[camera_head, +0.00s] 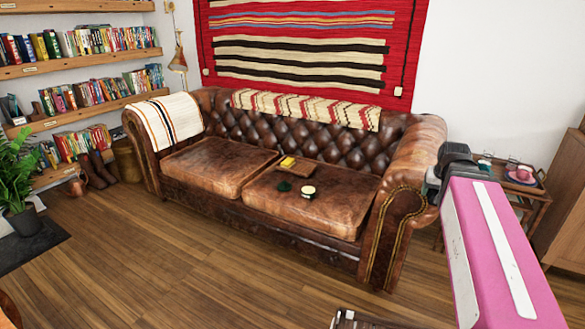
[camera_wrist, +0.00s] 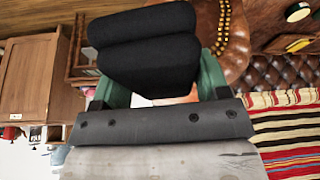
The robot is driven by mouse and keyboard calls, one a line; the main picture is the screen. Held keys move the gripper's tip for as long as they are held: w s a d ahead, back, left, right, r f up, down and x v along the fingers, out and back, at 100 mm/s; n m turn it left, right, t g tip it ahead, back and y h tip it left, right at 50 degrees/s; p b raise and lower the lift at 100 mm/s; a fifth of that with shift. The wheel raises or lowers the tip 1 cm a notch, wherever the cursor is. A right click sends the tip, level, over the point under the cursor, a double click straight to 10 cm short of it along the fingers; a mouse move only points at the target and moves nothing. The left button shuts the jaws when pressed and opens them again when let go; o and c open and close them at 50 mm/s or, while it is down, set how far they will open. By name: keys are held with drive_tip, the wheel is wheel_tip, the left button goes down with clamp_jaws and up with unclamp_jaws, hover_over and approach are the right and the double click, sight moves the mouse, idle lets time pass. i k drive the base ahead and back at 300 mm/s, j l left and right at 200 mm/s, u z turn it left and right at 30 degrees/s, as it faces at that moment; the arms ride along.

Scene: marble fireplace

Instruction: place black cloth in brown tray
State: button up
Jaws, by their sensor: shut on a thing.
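A black cloth (camera_wrist: 145,60), folded in thick layers, fills the space between the green fingers of my gripper (camera_wrist: 165,85) in the wrist view. My gripper (camera_head: 446,172) is shut on it, in the air before the sofa's right arm in the head view. The cloth's dark shape (camera_head: 456,153) shows at the arm's end there. A flat brown tray (camera_head: 312,172) lies on the sofa's right seat cushion, well left of my gripper, with a yellow item (camera_head: 288,162) on it. The tray also shows at the wrist view's right edge (camera_wrist: 281,45).
A round cream-topped item (camera_head: 308,190) and a small dark item (camera_head: 284,186) lie on the cushion before the tray. The brown leather sofa (camera_head: 215,165) has high arms. A side table (camera_head: 527,196) with pink dishes stands right. The wooden floor (camera_head: 190,270) in front is mostly clear.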

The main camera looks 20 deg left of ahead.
sight(305, 170)
drive_tip(key=i+j, duration=0.15)
drive_tip(key=j, duration=0.25)
drive_tip(key=i+j, duration=0.15)
drive_tip(key=j, duration=0.25)
drive_tip(key=i+j+z, duration=0.1)
drive_tip(key=j, duration=0.3)
drive_tip(key=i+j, duration=0.2)
drive_tip(key=j, duration=0.2)
drive_tip(key=i+j, duration=0.1)
drive_tip(key=j, duration=0.55)
drive_tip(key=i+j+z, duration=0.15)
drive_tip(key=j, duration=1.1)
drive_tip(key=i+j, duration=0.15)
drive_tip(key=j, duration=0.15)
drive_tip(key=i+j+z, duration=0.1)
drive_tip(key=j, duration=0.15)
